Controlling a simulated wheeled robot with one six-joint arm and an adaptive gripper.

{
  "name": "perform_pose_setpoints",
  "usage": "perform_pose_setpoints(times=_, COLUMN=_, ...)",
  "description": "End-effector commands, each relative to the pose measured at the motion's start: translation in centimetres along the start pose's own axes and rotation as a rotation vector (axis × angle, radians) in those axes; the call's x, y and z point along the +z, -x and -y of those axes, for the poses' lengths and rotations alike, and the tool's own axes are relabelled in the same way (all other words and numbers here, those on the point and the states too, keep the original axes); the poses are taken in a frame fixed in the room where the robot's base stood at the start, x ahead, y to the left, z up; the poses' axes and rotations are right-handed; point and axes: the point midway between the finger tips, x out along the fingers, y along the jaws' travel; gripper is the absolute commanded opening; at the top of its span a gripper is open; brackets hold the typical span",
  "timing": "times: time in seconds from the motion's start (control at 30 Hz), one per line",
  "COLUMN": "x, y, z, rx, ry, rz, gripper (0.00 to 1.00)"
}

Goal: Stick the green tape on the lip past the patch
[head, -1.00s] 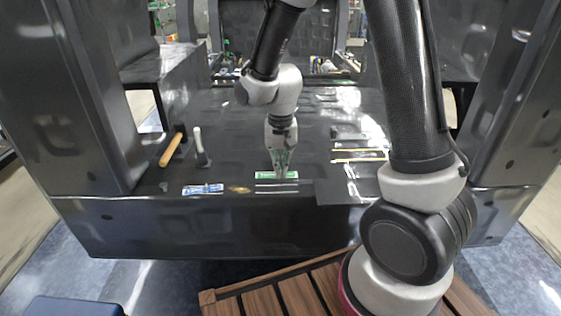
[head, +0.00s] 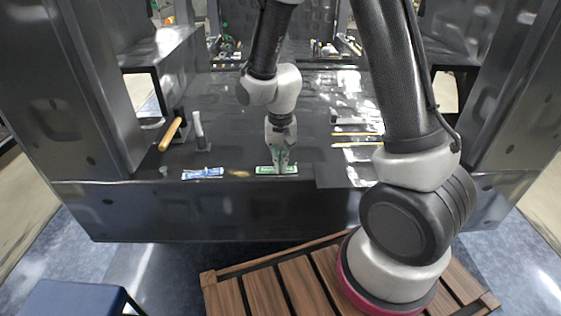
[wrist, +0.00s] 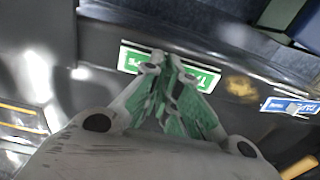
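The green tape (head: 265,170), a flat green strip with white lettering and a pale border, is at the front lip (head: 330,205) of the car body. It also shows in the wrist view (wrist: 135,61), partly hidden by the fingertips. My gripper (head: 281,169) points down with its fingertips close together on the tape, also seen in the wrist view (wrist: 163,64). I cannot tell whether the tape lies fully flat on the lip or slightly above it. A brownish patch (head: 239,174) lies just left of the tape. A blue-and-white tape (head: 203,173) is further left on the lip.
A wooden-handled tool (head: 170,135) and a grey-handled tool (head: 199,131) lie behind the blue tape. Yellow rods (head: 357,134) and a dark sheet (head: 335,172) lie on the right. Upright pillars stand at both sides. A blue box (head: 70,300) is at lower left.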

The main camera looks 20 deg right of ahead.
Motion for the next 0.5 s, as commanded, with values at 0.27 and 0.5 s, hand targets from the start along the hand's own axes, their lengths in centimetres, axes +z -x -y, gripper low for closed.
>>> perform_pose_setpoints(times=0.27, x=0.0, y=-0.1, z=0.0, rx=0.0, ry=0.0, rz=0.0, gripper=0.0)
perform_pose_setpoints(times=0.5, x=0.0, y=-0.39, z=0.0, rx=0.0, ry=0.0, rz=0.0, gripper=0.0)
